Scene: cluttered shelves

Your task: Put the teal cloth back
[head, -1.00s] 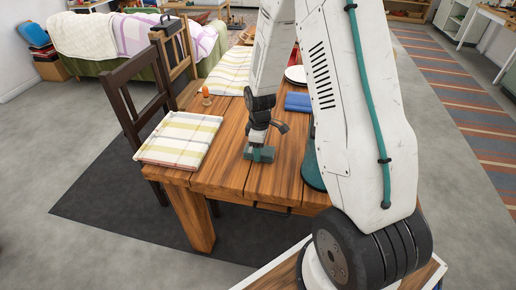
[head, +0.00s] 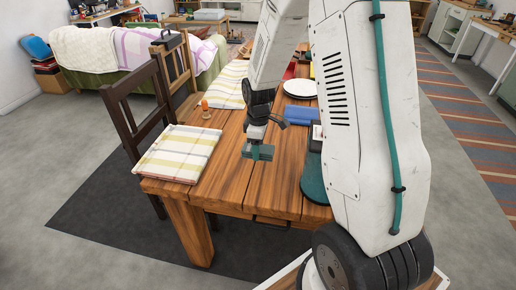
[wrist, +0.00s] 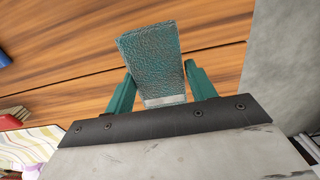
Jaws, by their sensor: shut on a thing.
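My gripper (head: 258,150) is over the near end of the wooden table, pointing down. In the wrist view, its two teal fingers (wrist: 160,85) are shut on the teal cloth (wrist: 152,58), a small textured, block-like piece with a pale lower end. In the head view, the cloth is hard to tell from the teal fingers. The wrist view shows bare wood behind it; its height above the table is unclear.
On the wooden table (head: 228,170), a checked cloth (head: 180,152) lies left, with an orange egg-like thing (head: 205,104) behind it. A blue folded cloth (head: 299,114) and a white plate (head: 299,88) lie beyond. A dark teal piece (head: 314,180) lies right. A dark chair (head: 135,105) stands left.

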